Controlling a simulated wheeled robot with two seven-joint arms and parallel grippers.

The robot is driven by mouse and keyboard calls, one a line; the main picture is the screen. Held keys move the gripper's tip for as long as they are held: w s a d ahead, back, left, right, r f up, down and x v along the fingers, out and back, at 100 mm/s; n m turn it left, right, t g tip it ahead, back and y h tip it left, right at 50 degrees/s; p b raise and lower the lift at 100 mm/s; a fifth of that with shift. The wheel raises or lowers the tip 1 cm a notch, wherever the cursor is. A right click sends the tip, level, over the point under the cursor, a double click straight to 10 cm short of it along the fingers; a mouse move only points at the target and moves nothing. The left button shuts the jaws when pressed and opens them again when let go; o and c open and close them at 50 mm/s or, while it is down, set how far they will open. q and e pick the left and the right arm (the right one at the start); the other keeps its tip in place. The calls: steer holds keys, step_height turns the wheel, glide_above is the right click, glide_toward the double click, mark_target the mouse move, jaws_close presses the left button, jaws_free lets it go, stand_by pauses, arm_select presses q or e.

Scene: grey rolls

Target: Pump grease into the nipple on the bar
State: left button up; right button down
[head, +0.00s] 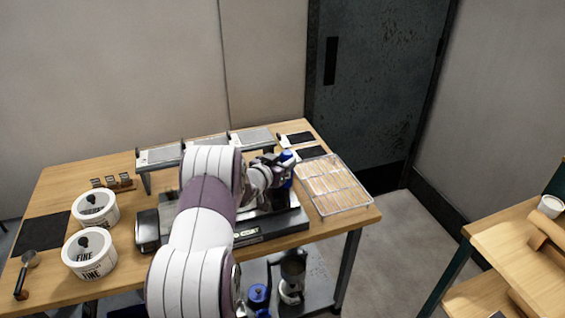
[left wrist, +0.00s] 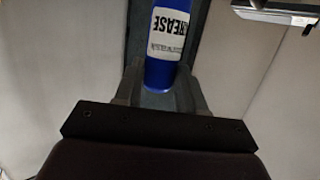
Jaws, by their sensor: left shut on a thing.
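My left gripper (head: 282,174) is shut on a blue grease tube (head: 288,158). The left wrist view shows the tube (left wrist: 167,38) between the fingers (left wrist: 156,92), with a white label reading "EASE". In the head view the gripper is above the right part of a dark machine (head: 262,231) on the table. My own left arm hides much of that machine. I cannot make out the bar or its nipple, nor whether the tube touches anything. My right gripper is out of view.
A wire rack (head: 334,185) lies at the table's right end. White tubs (head: 90,255) marked "FINE" stand at the left. A raised shelf with grey plates (head: 252,138) runs along the back. A second wooden table (head: 510,240) is at the right, across bare floor.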

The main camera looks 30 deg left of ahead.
arm_select(q)
steer(key=shift+r, duration=0.1)
step_height(320, 180, up, 5)
steer(key=p, duration=0.3)
steer(key=shift+p, duration=0.4)
